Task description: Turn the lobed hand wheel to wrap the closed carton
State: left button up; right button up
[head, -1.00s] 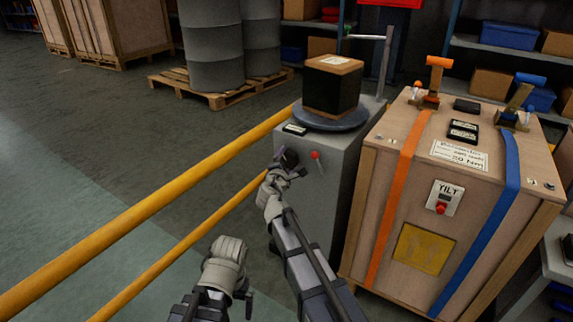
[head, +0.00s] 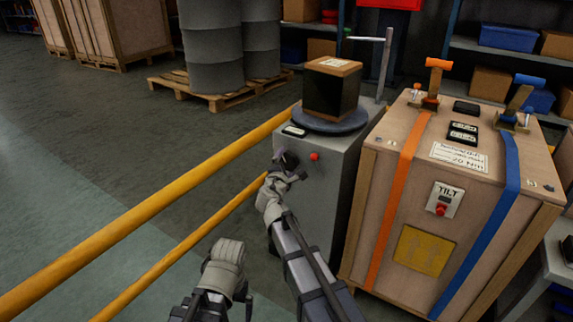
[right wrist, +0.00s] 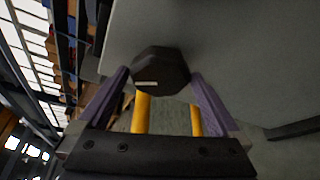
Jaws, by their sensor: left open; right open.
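The closed carton (head: 331,92) sits upright on a round dark turntable (head: 328,123) on top of a grey machine cabinet (head: 345,165). Its top is brown with a white label and its sides are mostly black. The dark lobed hand wheel (head: 289,159) is on the cabinet's front and is partly hidden by my right gripper (head: 284,172). In the right wrist view the wheel (right wrist: 160,68) lies between the two open fingers (right wrist: 160,80), close to both; I cannot tell whether they touch it. My left gripper (head: 236,292) is open and empty, low in front of the cabinet.
A red knob (head: 314,156) and a small display (head: 294,131) are beside the wheel. A post with a bar (head: 385,65) stands behind the carton. Yellow rails (head: 190,170) run at the left. A large strapped wooden crate (head: 440,200) stands close at the right.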

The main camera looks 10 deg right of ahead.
jog(key=p+v, duration=0.1)
jog(key=v, duration=0.6)
jog(key=shift+s, duration=0.25)
